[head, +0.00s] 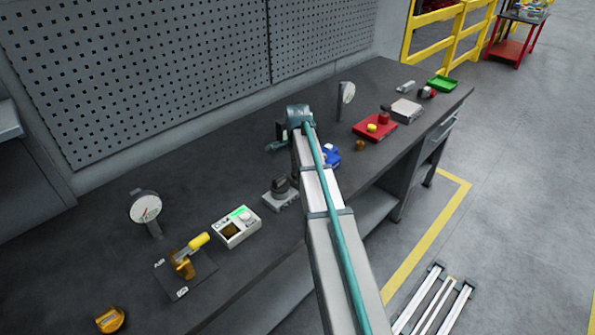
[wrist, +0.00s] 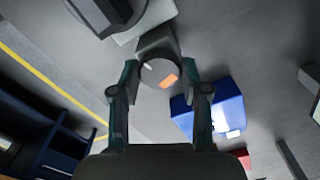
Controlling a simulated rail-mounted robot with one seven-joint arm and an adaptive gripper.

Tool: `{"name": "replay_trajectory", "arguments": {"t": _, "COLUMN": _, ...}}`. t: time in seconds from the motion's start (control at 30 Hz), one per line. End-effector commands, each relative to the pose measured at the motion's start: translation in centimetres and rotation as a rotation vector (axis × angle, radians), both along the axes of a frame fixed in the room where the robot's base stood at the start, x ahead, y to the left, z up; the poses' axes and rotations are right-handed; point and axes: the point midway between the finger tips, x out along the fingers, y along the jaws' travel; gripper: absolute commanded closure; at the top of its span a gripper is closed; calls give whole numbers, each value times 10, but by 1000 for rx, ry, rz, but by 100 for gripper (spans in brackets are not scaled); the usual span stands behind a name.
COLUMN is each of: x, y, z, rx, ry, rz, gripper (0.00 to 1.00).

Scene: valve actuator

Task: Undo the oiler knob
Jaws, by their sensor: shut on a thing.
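In the wrist view, a small round grey knob (wrist: 150,73) with an orange mark and a pale line on its face sits against a dark block; it looks like the oiler knob. My gripper (wrist: 161,78) has one finger on each side of it and is shut on it. In the head view, my own arm hides the knob and most of my gripper.
A blue box (wrist: 221,108) stands close right of my right finger, and a large dark knob (wrist: 110,8) is at upper left.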

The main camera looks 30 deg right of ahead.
Motion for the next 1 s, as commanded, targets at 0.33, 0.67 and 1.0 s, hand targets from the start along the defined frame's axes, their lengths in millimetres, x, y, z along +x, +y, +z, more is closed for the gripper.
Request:
{"name": "replay_trajectory", "arguments": {"t": 0.33, "x": 0, "y": 0, "z": 0, "rx": 0, "ry": 0, "rz": 304, "gripper": 89}}
{"name": "replay_trajectory", "arguments": {"t": 0.67, "x": 0, "y": 0, "z": 0, "rx": 0, "ry": 0, "rz": 617, "gripper": 89}}
{"name": "replay_trajectory", "arguments": {"t": 1.0, "x": 1, "y": 0, "z": 0, "rx": 0, "ry": 0, "rz": 939, "gripper": 89}}
